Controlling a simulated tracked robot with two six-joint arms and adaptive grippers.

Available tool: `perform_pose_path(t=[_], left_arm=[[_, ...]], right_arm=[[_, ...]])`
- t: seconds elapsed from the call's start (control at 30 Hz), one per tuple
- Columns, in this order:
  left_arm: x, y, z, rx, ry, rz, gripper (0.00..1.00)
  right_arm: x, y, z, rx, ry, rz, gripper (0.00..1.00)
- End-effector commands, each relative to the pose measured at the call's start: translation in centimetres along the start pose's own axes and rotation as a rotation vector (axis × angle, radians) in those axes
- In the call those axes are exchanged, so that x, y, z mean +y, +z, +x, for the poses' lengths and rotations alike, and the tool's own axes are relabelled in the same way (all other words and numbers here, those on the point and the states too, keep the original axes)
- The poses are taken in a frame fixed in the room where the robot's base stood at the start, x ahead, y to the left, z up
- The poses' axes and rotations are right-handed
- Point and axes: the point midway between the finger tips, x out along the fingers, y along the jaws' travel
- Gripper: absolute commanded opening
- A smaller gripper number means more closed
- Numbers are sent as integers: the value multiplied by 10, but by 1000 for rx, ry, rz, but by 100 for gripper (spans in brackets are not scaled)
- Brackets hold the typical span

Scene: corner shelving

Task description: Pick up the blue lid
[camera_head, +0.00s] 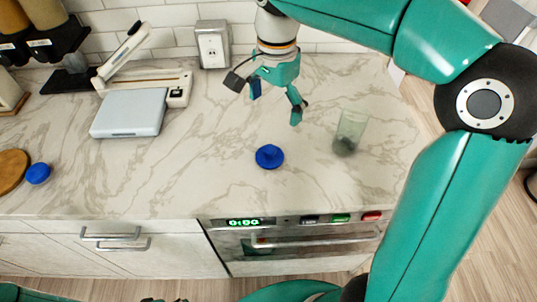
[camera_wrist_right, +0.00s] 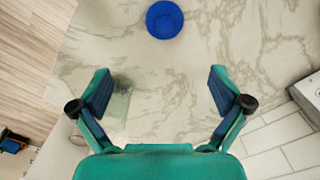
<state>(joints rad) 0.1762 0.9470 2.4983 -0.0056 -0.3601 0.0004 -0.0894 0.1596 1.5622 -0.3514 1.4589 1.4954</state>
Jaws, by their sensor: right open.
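The blue lid (camera_head: 269,157) is a small round piece lying on the marble counter, near the middle of the head view. It also shows as a blue disc (camera_wrist_right: 164,19) at the top of the right wrist view, beyond the fingertips. My right gripper (camera_head: 276,103) is open and empty, above the counter and behind the lid, apart from it. In the right wrist view its two fingers (camera_wrist_right: 160,80) are spread wide with bare counter between them. My left gripper cannot be made out in the head view.
A clear glass (camera_head: 348,132) stands right of the lid, close to my right gripper. A grey scale-like box (camera_head: 130,113) and a white device (camera_head: 180,90) are at the left. A blue ball-like object (camera_head: 38,173) lies far left. The counter around the lid is clear.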

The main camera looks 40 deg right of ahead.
Motion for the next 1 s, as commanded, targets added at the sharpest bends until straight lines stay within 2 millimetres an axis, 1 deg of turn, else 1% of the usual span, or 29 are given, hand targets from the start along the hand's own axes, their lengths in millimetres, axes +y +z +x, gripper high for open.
perform_pose_path(t=[0.2, 0.4, 0.5, 0.67, 0.77, 0.9, 1.0], left_arm=[[-1, 0, 3, 0, 0, 0, 43], [-2, 0, 4, 0, 0, 0, 43], [-2, 0, 4, 0, 0, 0, 43], [-1, 0, 3, 0, 0, 0, 43], [0, 0, 1, 0, 0, 0, 43], [1, 0, -4, 0, 0, 0, 43], [1, 0, -4, 0, 0, 0, 43]], right_arm=[[-7, 8, 46, -2, 7, -25, 100], [-9, 9, 84, -1, 5, -29, 100], [-10, 9, 95, -1, 4, -30, 100], [-10, 9, 103, -1, 2, -30, 100], [-10, 9, 111, -2, 4, -31, 100], [-11, 8, 131, -1, 6, -30, 100], [-12, 9, 144, 0, 4, -31, 100]])
